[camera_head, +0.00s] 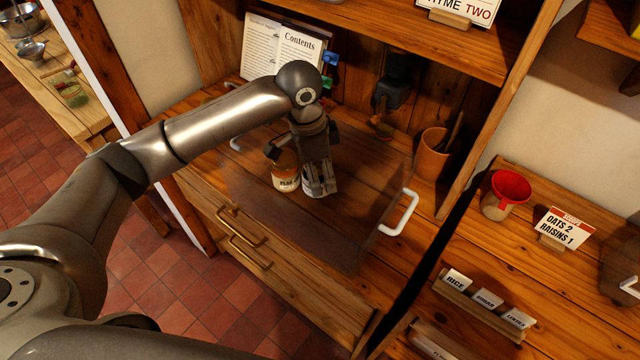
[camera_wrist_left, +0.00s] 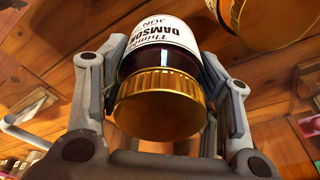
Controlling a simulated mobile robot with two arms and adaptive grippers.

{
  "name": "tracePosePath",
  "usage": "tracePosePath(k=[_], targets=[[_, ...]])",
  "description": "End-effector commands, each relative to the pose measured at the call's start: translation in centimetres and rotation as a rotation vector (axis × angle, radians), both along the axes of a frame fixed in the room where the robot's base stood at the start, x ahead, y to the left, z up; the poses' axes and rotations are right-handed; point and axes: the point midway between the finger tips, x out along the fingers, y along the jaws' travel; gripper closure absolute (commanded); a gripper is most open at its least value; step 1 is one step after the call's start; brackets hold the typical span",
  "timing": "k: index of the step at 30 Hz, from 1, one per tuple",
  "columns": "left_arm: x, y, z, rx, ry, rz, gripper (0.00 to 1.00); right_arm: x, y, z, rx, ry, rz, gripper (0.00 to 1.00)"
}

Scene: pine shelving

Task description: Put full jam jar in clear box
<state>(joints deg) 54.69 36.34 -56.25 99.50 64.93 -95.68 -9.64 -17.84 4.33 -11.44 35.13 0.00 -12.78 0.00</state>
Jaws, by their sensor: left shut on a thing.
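My left gripper (camera_head: 318,182) is shut on a jam jar (camera_wrist_left: 158,100) with a gold lid, dark contents and a white label reading "DAMSON". In the head view the fingers mostly hide this jar, and only a bit of its pale label shows. The clear box (camera_head: 345,238) has white handles and stands on the wooden counter. The gripper and jar are within the box's outline. I cannot tell whether the jar touches the box floor. A second labelled jar (camera_head: 285,180) stands just left of the held one; its gold lid shows in the left wrist view (camera_wrist_left: 262,14).
An open book (camera_head: 283,48) leans at the back. A dark device (camera_head: 391,88) and a brown cup (camera_head: 433,153) stand behind the box. A red funnel on a jar (camera_head: 508,190) and label cards (camera_head: 486,300) are on the right counter.

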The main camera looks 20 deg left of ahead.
Motion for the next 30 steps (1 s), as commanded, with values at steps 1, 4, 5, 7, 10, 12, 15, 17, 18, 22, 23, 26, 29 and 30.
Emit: tracePosePath(k=[1,4,5,7,10,12,15,17,18,22,23,26,29,30], targets=[[0.0,0.0,-0.3,0.0,0.0,0.001,0.78,0.2,0.0,0.2,0.001,-0.003,0.0,0.21],[0.0,0.0,-1.0,-0.001,0.0,0.001,0.78,0.7,0.0,0.3,0.001,-0.01,0.001,0.21],[0.0,0.0,-1.3,-0.001,0.001,0.001,0.78,0.9,0.1,0.4,0.001,-0.013,0.001,0.21],[0.0,0.0,-2.0,-0.001,0.0,0.001,0.78,1.3,0.1,0.6,0.002,-0.02,0.001,0.21],[0.0,0.0,-3.5,-0.001,0.002,0.001,0.78,1.8,0.1,1.0,0.003,-0.027,0.001,0.21],[0.0,0.0,-4.3,0.0,-0.001,0.0,0.78,1.9,0.0,1.1,0.002,-0.029,0.002,0.21],[0.1,0.0,-4.5,-0.002,-0.003,0.0,0.78,1.8,-0.1,1.0,0.0,-0.029,0.003,0.21],[0.1,0.0,-4.5,-0.002,-0.003,0.0,0.78,1.8,-0.2,1.0,-0.001,-0.028,0.003,0.21],[0.1,0.0,-4.5,-0.002,-0.003,0.0,0.78,1.8,-0.2,1.0,-0.001,-0.028,0.003,0.21],[0.0,0.0,-4.7,-0.001,-0.002,0.0,0.78,1.7,-0.3,1.1,-0.003,-0.026,0.003,0.21],[0.0,0.0,-4.8,-0.001,-0.002,0.0,0.78,1.7,-0.3,1.1,-0.003,-0.026,0.003,0.21],[0.0,0.0,-4.9,-0.001,0.0,0.0,0.32,1.6,-0.4,1.0,-0.003,-0.024,0.004,0.21],[0.0,0.0,-4.9,-0.001,0.0,0.0,0.21,1.4,-0.4,1.0,-0.004,-0.021,0.004,0.21],[0.0,0.0,-4.9,-0.001,0.0,0.0,0.21,1.4,-0.4,1.0,-0.004,-0.021,0.003,0.21]])
